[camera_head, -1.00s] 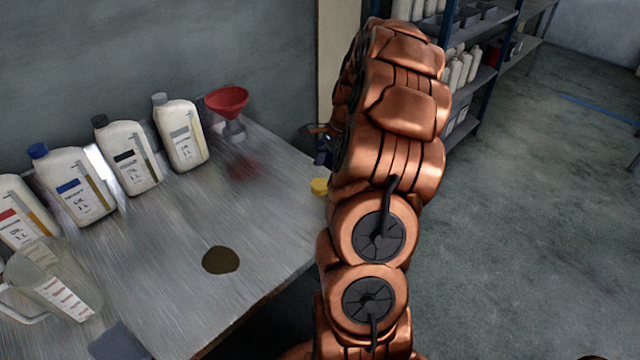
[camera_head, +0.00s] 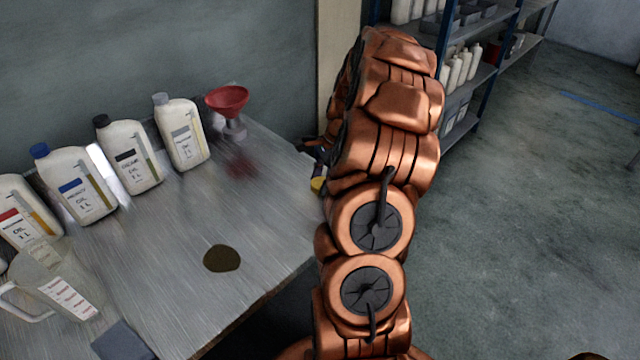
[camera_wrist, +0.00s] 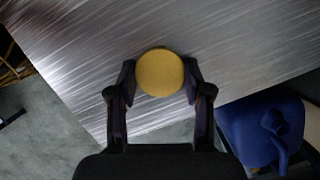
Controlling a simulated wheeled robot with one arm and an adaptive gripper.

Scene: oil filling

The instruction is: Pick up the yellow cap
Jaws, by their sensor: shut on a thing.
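The yellow cap (camera_wrist: 160,73) is round and sits between my gripper's fingertips (camera_wrist: 159,84) in the wrist view, near the corner of the metal table (camera_wrist: 90,45). My gripper is shut on it, with one finger on each side. In the head view the cap (camera_head: 317,184) shows only in part at the table's right edge, beside my arm. My gripper (camera_head: 318,167) is mostly hidden there behind my arm. I cannot tell whether the cap still touches the table.
Several oil bottles (camera_head: 130,160) stand along the table's back, with a red funnel (camera_head: 228,99) beside them. A measuring jug (camera_head: 52,285) is at the left. A dark brown spot (camera_head: 221,258) marks the front. A blue object (camera_wrist: 262,130) lies beyond the table edge.

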